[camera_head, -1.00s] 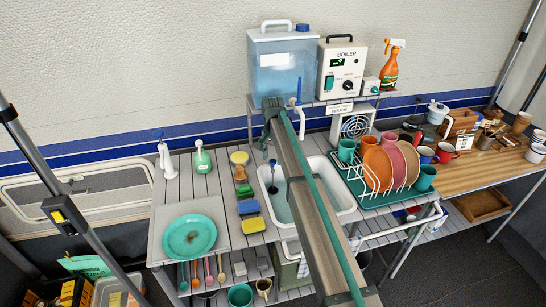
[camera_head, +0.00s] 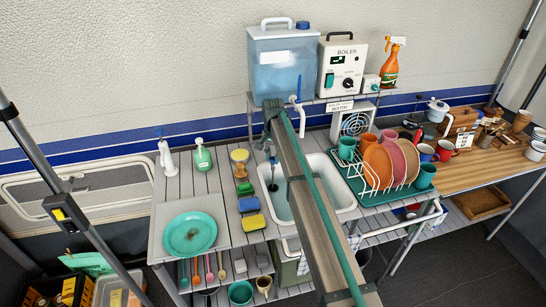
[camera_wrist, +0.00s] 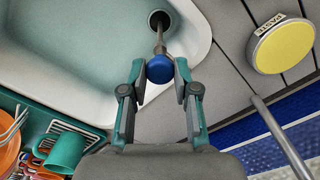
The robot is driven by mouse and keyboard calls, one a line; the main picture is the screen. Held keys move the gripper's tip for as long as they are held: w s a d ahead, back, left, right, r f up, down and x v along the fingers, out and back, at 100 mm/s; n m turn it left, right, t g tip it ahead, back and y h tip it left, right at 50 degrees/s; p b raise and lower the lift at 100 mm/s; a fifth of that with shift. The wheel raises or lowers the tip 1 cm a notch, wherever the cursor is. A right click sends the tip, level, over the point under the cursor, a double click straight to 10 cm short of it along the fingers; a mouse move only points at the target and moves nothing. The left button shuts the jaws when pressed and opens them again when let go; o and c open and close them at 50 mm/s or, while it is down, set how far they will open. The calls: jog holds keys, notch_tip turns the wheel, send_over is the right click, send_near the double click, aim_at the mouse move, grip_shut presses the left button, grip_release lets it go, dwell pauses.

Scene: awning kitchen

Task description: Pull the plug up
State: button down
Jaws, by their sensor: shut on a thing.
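The plug has a round blue knob (camera_wrist: 160,69) on a thin metal rod, seen in the wrist view. The rod runs from the knob to the dark round drain (camera_wrist: 158,19) in the white sink (camera_wrist: 60,45). My gripper (camera_wrist: 159,74) is shut on the blue knob, one finger on each side. In the head view the plug's rod (camera_head: 272,180) stands in the left part of the sink (camera_head: 344,190), below my gripper (camera_head: 269,150). My arm covers the middle of the sink. I cannot tell whether the plug's lower end is clear of the drain.
A dish rack (camera_head: 385,185) with plates and cups stands to the right. A water tank (camera_head: 282,65) and boiler (camera_head: 341,68) stand on the shelf behind.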

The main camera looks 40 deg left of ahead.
aim_at(273, 158)
jog(key=shift+r, duration=1.6)
jog(key=c, duration=0.8)
grip_release()
jog(key=shift+c, duration=0.2)
notch_tip(273, 158, up, 12)
